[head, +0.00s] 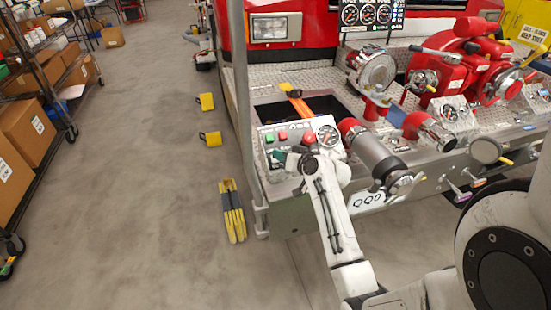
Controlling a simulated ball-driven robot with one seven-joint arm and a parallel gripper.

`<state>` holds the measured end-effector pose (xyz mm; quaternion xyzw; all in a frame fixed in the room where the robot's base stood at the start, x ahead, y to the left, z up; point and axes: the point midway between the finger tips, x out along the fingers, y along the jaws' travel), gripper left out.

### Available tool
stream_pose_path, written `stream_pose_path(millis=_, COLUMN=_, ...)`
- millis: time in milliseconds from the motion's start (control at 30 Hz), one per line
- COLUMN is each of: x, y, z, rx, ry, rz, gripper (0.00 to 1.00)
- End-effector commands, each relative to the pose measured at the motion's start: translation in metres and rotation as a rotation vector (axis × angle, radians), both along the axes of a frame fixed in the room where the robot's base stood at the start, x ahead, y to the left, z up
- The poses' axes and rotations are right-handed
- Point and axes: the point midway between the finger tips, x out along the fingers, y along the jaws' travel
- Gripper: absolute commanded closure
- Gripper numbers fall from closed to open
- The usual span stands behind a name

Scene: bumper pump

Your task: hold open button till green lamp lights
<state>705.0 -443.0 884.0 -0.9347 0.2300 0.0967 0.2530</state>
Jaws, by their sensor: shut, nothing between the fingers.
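A pale control box (265,128) sits at the left end of the fire truck's bumper. On its face are a small green square (269,138), a small red square (283,135) and a round red knob (309,138). At this size I cannot tell which is a button and which a lamp, or whether any is lit. My gripper (281,157) is shut and empty at the lower part of the box face, just below the green and red squares. I cannot tell whether its tip touches a button. My wrist hides the lower right of the face.
Yellow wheel chocks (206,102) and a yellow-grey object (232,210) lie on the floor. The floor left is largely clear.

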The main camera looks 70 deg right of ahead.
Motion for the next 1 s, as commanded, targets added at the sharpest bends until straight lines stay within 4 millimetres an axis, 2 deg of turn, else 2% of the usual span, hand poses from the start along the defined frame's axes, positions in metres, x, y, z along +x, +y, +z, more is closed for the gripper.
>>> stream_pose_path(millis=1000, x=0.0028, y=-0.0033, z=-0.007, rx=0.0, ry=0.0, rz=0.0, gripper=1.0)
